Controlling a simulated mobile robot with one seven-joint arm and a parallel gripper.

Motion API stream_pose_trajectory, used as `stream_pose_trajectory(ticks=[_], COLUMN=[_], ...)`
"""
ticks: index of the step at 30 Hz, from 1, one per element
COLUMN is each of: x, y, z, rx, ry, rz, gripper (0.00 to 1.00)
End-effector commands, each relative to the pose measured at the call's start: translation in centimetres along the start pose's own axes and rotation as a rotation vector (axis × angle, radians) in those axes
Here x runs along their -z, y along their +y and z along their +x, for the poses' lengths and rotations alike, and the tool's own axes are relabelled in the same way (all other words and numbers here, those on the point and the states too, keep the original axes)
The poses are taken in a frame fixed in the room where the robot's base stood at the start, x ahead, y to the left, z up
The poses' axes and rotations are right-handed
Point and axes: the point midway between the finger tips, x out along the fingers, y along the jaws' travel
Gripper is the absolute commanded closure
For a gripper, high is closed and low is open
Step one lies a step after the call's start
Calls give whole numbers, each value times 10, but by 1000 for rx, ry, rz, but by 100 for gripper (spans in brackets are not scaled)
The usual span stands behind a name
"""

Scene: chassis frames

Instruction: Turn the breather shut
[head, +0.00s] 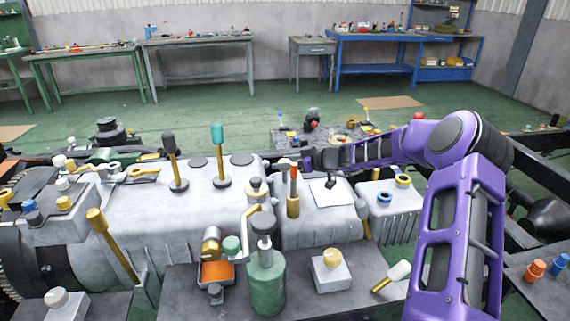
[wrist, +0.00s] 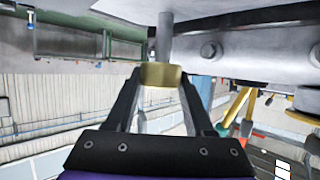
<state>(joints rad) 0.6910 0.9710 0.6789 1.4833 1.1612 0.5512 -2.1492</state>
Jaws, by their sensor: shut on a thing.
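In the wrist view, my gripper (wrist: 161,72) has its two black fingers closed on either side of a short brass-coloured cap (wrist: 162,79). The cap sits at the end of a grey stem (wrist: 164,38) that joins the grey housing (wrist: 245,45). I take this cap for the breather, but no label shows. In the head view, my purple arm reaches left over the grey gearbox (head: 130,220) to its far side. The gripper end is near a red-topped lever (head: 294,172) with a brass lower part. The fingertips and the cap are not clear there.
A black-topped lever (head: 169,145) and a teal-topped lever (head: 217,135) stand on the gearbox. A green bottle (head: 267,283), an orange-filled tray (head: 217,272) and a white block with a brass knob (head: 332,277) stand in front. Workbenches line the far wall.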

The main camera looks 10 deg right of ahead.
Motion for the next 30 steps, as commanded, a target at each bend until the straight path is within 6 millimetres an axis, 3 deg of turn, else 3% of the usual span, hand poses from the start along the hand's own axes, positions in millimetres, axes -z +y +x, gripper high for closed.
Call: stream_pose_trajectory(ticks=[8,9,14,24,30], x=[0,0,0,0,0], y=[1,1,1,1,2], z=[0,0,0,-3,-31], rx=[-2,-2,-2,-2,-4], ry=[0,0,0,1,0], rz=[2,2,2,1,2], gripper=[100,45,17,17,17])
